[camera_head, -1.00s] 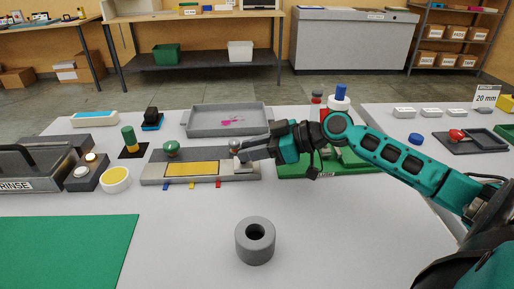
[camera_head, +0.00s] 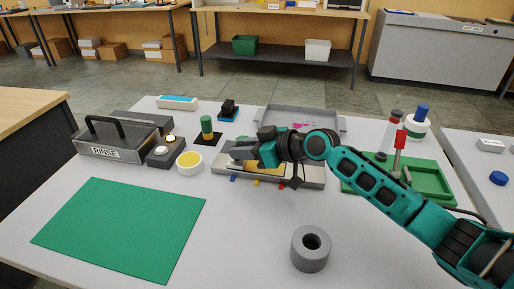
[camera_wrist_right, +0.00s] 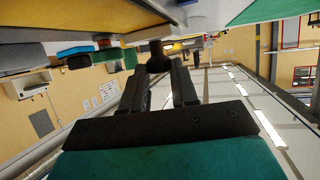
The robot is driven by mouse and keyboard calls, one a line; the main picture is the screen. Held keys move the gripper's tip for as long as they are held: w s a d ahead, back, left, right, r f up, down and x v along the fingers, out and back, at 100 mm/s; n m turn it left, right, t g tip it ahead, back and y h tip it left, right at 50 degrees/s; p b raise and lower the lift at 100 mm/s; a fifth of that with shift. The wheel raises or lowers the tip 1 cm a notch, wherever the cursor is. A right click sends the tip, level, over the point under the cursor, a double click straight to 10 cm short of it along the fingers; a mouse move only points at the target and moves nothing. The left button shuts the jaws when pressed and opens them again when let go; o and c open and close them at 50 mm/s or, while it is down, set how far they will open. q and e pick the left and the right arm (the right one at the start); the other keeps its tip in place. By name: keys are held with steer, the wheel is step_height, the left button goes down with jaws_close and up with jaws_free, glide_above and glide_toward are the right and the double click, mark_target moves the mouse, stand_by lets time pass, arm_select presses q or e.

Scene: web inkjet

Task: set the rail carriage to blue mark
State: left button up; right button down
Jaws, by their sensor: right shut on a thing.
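The rail (camera_head: 310,182) lies mid-table in the head view, with a yellow strip (camera_head: 262,171) along it. Blue (camera_head: 233,179), yellow (camera_head: 256,183) and red (camera_head: 281,187) marks show along its front edge. My right gripper (camera_head: 238,151) is at the rail's left part, near the blue mark. It is shut on the carriage's round knob, which shows as a dark ball (camera_wrist_right: 158,62) between the fingertips in the wrist view. The gripper hides most of the carriage, so its exact alignment with the blue mark cannot be told. My left gripper is not in view.
A grey tray (camera_head: 335,122) stands behind the rail, and a green tray (camera_head: 432,183) with bottles behind it is at right. A yellow-filled bowl (camera_head: 189,163) and a RINSE bin (camera_head: 105,147) are at left. A grey ring (camera_head: 310,250) and green mat (camera_head: 120,228) are in front.

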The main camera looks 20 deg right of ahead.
steer(key=shift+a, duration=0.1)
steer(key=c, duration=0.9)
jaws_free()
steer(key=shift+o, duration=0.2)
steer(key=v, duration=1.3)
steer(key=shift+b, duration=0.3)
steer(key=shift+f, duration=0.1)
